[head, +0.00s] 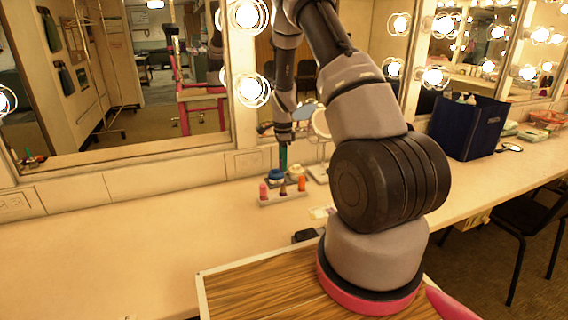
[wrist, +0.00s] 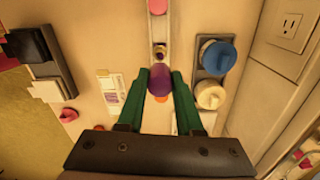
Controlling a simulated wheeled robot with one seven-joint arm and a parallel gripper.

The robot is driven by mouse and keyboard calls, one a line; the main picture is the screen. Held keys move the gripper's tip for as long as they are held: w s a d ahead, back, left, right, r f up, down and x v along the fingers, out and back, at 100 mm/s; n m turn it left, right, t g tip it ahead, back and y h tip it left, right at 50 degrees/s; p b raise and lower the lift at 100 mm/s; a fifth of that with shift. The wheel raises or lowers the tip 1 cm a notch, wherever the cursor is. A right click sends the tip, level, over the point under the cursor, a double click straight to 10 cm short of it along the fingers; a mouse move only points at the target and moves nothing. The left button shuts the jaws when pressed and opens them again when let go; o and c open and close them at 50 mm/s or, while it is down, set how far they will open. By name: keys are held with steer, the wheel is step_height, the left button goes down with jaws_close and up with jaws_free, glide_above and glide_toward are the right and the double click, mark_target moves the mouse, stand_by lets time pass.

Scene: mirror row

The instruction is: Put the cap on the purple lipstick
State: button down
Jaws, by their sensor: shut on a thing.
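My gripper (wrist: 163,76) has green fingers shut on a rounded purple cap (wrist: 161,80). In the head view my gripper (head: 283,160) hangs pointing down above the small light rack (head: 283,198). The purple lipstick (wrist: 160,51) stands in the middle of the rack, between a pink one (wrist: 157,6) and an orange one (wrist: 162,100), which the cap partly hides. In the head view the purple lipstick (head: 283,189) shows below the fingers. The cap appears apart from and above the lipstick; the exact gap cannot be told.
A grey tray (wrist: 194,73) with a blue jar (wrist: 217,57) and a cream jar (wrist: 209,95) stands close beside the rack, near the wall. Dark boxes (wrist: 40,50) and a small card (wrist: 110,85) lie on the other side. The counter at left (head: 150,240) is clear.

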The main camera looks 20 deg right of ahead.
steer(key=shift+f, duration=2.9)
steer(key=shift+f, duration=1.35)
stand_by(1.1)
jaws_free()
stand_by(0.4)
steer(key=shift+r, duration=3.5)
jaws_close()
